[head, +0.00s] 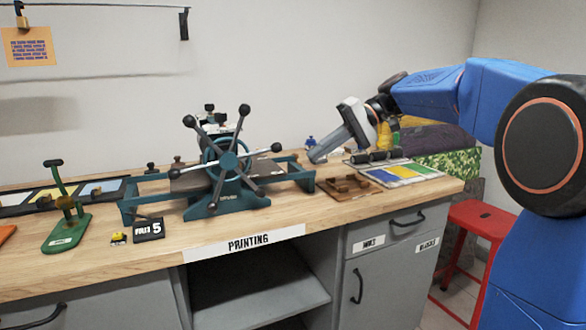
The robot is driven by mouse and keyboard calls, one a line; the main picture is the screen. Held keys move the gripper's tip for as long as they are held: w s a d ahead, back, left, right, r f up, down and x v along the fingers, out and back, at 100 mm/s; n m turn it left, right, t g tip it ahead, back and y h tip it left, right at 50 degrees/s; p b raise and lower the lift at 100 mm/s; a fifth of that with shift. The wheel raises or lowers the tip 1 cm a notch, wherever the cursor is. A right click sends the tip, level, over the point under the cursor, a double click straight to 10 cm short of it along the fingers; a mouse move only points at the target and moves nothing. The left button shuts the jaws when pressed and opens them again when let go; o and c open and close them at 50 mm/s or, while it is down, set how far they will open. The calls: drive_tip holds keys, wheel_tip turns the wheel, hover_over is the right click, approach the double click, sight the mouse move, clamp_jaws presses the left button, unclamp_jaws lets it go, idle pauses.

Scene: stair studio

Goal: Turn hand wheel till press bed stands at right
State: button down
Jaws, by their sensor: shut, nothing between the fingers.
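The teal press (233,195) stands on the wooden bench. My gripper (317,157) is shut and empty. It points down and left beside the right end of the press frame, apart from the wheel. I cannot tell whether it touches the frame.
A green stand (68,232), a black block marked 5 (148,229) and a small yellow item (118,238) stand at left. A wooden board (348,190), rollers (373,156) and a colour tray (405,173) lie at right. A red stool (477,222) stands beyond the bench.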

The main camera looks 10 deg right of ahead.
approach(251, 220)
drive_tip(key=r, duration=0.1)
drive_tip(key=w+a+r, duration=0.1)
drive_tip(key=r, duration=0.1)
drive_tip(key=shift+w+a+r, duration=0.15)
drive_tip(key=shift+w+r, duration=0.2)
drive_tip(key=shift+r, duration=0.05)
drive_tip(key=shift+f, duration=0.1)
drive_tip(key=shift+s+a+f+y, duration=0.15)
drive_tip(key=shift+a+f+y, duration=0.25)
drive_tip(key=shift+f+y, duration=0.3)
drive_tip(key=shift+g+y, duration=0.3)
drive_tip(key=shift+y, duration=0.6)
drive_tip(key=a+f, duration=0.1)
drive_tip(key=a, duration=0.1)
drive_tip(key=s+a+f, duration=0.1)
drive_tip(key=a+f, duration=0.1)
drive_tip(key=shift+s+a+f, duration=0.15)
drive_tip(key=shift+a+f, duration=0.15)
drive_tip(key=shift+a, duration=0.2)
drive_tip(key=shift+s+a+f, duration=0.2)
drive_tip(key=shift+a+f, duration=0.1)
drive_tip(key=shift+a, duration=0.25)
